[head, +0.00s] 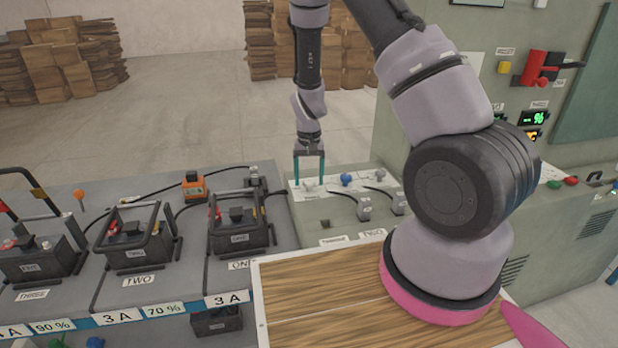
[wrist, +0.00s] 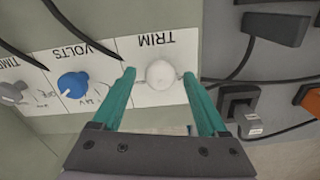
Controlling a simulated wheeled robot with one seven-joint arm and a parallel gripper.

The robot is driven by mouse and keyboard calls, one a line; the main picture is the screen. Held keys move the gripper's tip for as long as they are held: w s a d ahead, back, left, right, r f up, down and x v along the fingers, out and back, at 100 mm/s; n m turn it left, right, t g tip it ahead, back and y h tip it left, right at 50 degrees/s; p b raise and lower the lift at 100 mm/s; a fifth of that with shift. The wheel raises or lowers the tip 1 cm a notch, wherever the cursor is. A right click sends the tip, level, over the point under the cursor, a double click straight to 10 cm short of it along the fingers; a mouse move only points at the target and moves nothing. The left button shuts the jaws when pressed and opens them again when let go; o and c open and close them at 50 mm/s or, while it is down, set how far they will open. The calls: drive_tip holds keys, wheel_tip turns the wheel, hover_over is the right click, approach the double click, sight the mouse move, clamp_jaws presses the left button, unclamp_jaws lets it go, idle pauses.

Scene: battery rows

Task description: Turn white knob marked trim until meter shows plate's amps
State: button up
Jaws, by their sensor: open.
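The white knob (wrist: 160,74) sits under the printed word TRIM on a pale panel (wrist: 141,96) in the wrist view. My gripper (wrist: 158,76) is open, its teal fingers on either side of the knob; I cannot tell whether they touch it. In the head view my gripper (head: 309,183) points down at the left end of the knob panel.
A blue VOLTS knob (wrist: 73,85) and a grey knob (wrist: 14,93) share the panel. Batteries ONE (head: 240,232), TWO (head: 136,240) and THREE (head: 38,260) stand at left with black cables. Grey plugs (head: 364,207) sit right of my gripper. A wooden board (head: 330,290) lies in front.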

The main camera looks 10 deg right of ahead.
sight(309, 181)
clamp_jaws()
drive_tip(key=shift+m, duration=1.9)
unclamp_jaws()
wheel_tip(309, 181, up, 11)
